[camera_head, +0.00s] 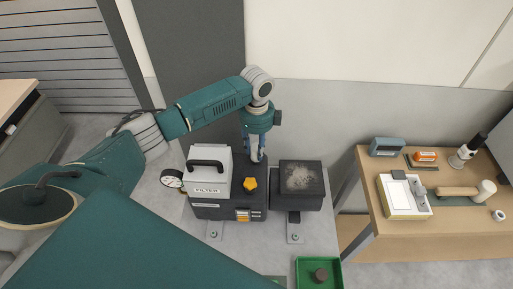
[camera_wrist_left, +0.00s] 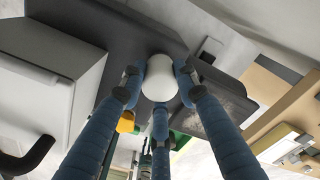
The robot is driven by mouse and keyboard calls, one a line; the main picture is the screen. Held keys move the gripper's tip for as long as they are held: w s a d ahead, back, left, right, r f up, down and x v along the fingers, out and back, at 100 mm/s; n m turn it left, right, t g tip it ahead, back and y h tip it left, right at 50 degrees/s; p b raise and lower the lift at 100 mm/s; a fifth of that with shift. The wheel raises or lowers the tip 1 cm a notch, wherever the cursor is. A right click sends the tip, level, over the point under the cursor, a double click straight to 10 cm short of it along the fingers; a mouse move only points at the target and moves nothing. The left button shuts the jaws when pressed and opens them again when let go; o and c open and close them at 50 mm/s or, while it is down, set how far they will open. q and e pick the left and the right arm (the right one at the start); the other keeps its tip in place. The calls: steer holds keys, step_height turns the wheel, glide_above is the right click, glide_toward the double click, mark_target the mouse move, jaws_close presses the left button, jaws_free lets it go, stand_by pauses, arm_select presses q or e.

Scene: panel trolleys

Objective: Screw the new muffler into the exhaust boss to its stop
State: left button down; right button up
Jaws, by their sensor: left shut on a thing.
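My left gripper (camera_head: 257,156) reaches down behind the dark unit (camera_head: 228,213) in the head view. In the left wrist view its three blue fingers close around a white, round-ended piece (camera_wrist_left: 158,78), which looks like the new muffler. The dark body of the unit (camera_wrist_left: 75,40) lies just beyond the white piece. The exhaust boss is hidden, so I cannot tell how far the muffler sits in it. A dark round piece (camera_head: 320,274) lies in a green tray (camera_head: 335,262) at the bottom. My right gripper is not in view.
A white FILTER box (camera_head: 209,178) with a black handle, a yellow knob (camera_head: 250,184) and a gauge (camera_head: 172,178) crowd the unit. A dark block with a speckled top (camera_head: 301,178) stands to its right. A wooden table (camera_head: 400,240) farther right holds tools and boxes.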

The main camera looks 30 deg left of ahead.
mark_target(256, 146)
arm_select(q)
steer(key=m, duration=0.6)
steer(key=c, duration=1.2)
jaws_free()
step_height(256, 146, up, 12)
